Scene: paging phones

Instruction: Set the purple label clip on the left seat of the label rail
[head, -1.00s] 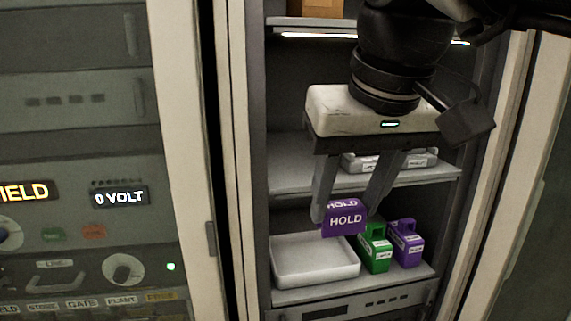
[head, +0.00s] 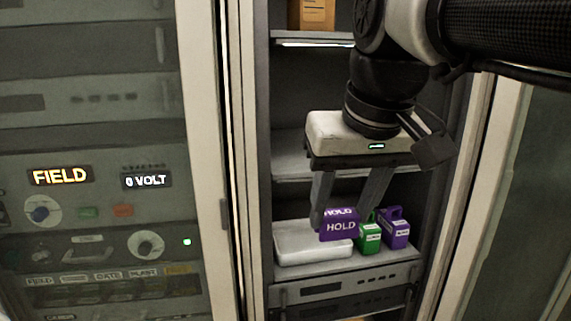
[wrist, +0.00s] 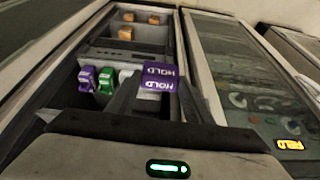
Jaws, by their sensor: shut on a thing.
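The purple label clip (head: 340,226), lettered HOLD in white, is between the fingertips of my gripper (head: 340,222). My gripper is shut on it and holds it in the air in front of the open cabinet, above the lower shelf. In the wrist view the clip (wrist: 158,78) shows upright at the fingertips (wrist: 155,90), its HOLD lettering facing the camera.
A white tray (head: 300,243) stands on the lower shelf (head: 350,269), left of a green block (head: 369,238) and a purple block (head: 395,228). The left rack has a lit FIELD display (head: 60,176) and a 0 VOLT display (head: 146,181). Cabinet posts flank the opening.

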